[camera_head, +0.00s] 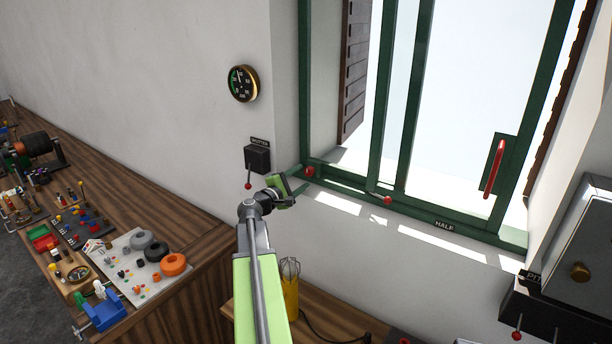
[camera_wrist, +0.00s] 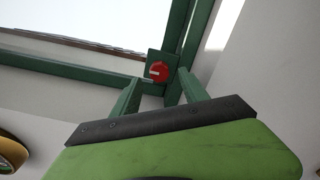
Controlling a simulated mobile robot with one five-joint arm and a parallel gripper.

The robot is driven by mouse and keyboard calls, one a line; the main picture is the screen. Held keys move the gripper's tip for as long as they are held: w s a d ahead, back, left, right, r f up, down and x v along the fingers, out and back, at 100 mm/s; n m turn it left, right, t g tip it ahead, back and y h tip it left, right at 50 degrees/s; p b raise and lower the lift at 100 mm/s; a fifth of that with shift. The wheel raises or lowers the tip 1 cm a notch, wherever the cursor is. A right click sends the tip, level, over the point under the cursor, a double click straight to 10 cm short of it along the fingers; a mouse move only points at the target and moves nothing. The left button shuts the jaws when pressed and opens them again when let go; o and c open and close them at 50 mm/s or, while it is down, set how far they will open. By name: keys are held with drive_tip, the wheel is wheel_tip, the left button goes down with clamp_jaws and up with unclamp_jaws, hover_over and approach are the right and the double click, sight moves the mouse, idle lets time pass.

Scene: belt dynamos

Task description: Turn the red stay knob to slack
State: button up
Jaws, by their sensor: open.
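The red stay knob (camera_head: 310,171) sits at the lower left corner of the green window frame (camera_head: 450,222). In the wrist view the red knob (camera_wrist: 158,71) shows a pale bar across its face and sits on a dark green plate. My gripper (camera_head: 303,180) reaches toward that corner, its jaws apart on either side of the knob in the picture. In the wrist view the two green fingers of my gripper (camera_wrist: 158,92) are spread, with the knob beyond and between their tips. No contact with the knob shows. A second red knob (camera_head: 388,200) is on the bottom rail.
A black switch box (camera_head: 257,158) with a red-tipped lever is on the wall close left of my gripper. A round gauge (camera_head: 242,83) hangs above it. The wooden bench (camera_head: 195,240) at left holds several small parts. A yellow container (camera_head: 290,290) stands below.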

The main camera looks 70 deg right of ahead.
drive_tip(key=v, duration=1.3)
drive_tip(key=shift+a, duration=0.15)
drive_tip(key=w+a+f+n+t+b, duration=0.1)
drive_tip(key=w+a+t, duration=0.1)
drive_tip(key=w+a, duration=0.4)
drive_tip(key=w+a+f+n+t+b, duration=0.1)
drive_tip(key=w+a+n+t, duration=0.2)
drive_tip(key=w, duration=0.5)
drive_tip(key=w+a+f+m+t+y+b, duration=0.1)
drive_tip(key=w+a+f+y, duration=0.1)
drive_tip(key=w+a+f, duration=0.55)
drive_tip(key=w+a+f+t+y, duration=0.2)
drive_tip(key=w+a, duration=0.2)
drive_tip(key=a, duration=0.6)
drive_tip(key=w+a+f+m+y+b, duration=0.1)
drive_tip(key=a+f+y, duration=0.3)
drive_tip(key=a, duration=0.5)
drive_tip(key=w+a+f+m+y, duration=0.1)
drive_tip(key=w+a+f+y, duration=0.1)
drive_tip(key=a+f, duration=0.65)
drive_tip(key=s+a+f+m+g+y, duration=0.1)
drive_tip(key=s+a+f+y, duration=0.1)
drive_tip(key=a, duration=0.7)
drive_tip(key=s+a+f+m+g+y, duration=0.2)
drive_tip(key=s+a+y, duration=0.2)
drive_tip(key=a, duration=0.5)
drive_tip(key=shift+s+a+y, duration=0.15)
drive_tip(key=shift+s+y, duration=0.15)
drive_tip(key=shift+y, duration=0.4)
